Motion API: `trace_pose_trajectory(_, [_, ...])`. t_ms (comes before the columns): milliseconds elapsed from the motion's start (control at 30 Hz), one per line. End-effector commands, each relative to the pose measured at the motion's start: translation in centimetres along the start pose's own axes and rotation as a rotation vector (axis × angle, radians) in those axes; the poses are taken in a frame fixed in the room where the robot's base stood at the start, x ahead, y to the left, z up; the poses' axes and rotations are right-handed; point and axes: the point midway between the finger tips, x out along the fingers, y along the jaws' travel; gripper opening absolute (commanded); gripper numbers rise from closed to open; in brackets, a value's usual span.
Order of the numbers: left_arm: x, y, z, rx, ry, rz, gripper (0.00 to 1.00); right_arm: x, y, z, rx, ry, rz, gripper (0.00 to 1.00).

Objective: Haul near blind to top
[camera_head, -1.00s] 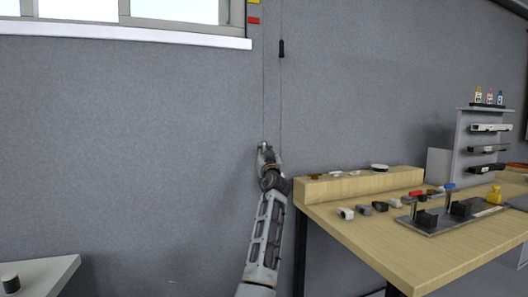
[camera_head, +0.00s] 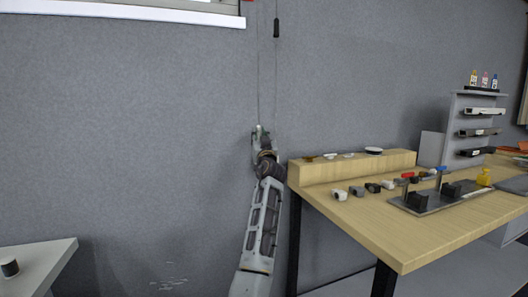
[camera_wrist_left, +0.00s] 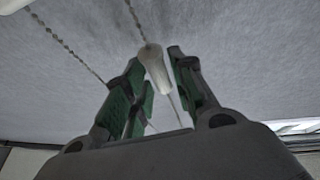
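A thin pull cord (camera_head: 259,80) hangs down the grey wall beside the window. In the left wrist view it is beaded and carries a pale tapered knob (camera_wrist_left: 157,72). My left gripper (camera_head: 260,134) is at the cord's lower part, and its green-padded fingers (camera_wrist_left: 160,88) stand on either side of the knob. A narrow gap shows at the right finger; contact with the left one is unclear. A second cord with a dark knob (camera_head: 276,28) hangs to the right, its knob well above my gripper. The blind is out of view. My right gripper is not in view.
A wooden table (camera_head: 400,225) with a raised ledge (camera_head: 350,170) and several small items stands right of my arm. A grey shelf (camera_head: 452,125) stands behind it. A pale table corner (camera_head: 45,262) shows at lower left. The wall around the cords is clear.

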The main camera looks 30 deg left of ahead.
Motion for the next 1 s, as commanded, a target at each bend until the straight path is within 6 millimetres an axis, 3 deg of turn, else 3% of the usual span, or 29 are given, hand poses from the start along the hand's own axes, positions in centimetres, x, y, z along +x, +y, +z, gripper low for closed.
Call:
trace_pose_trajectory(800, [-8.4,0.2,0.4,0.0,-0.006,0.003,0.26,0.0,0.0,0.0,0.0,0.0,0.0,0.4])
trace_pose_trajectory(1000, [-9.7,0.1,0.4,0.001,-0.006,0.002,0.26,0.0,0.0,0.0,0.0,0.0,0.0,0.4])
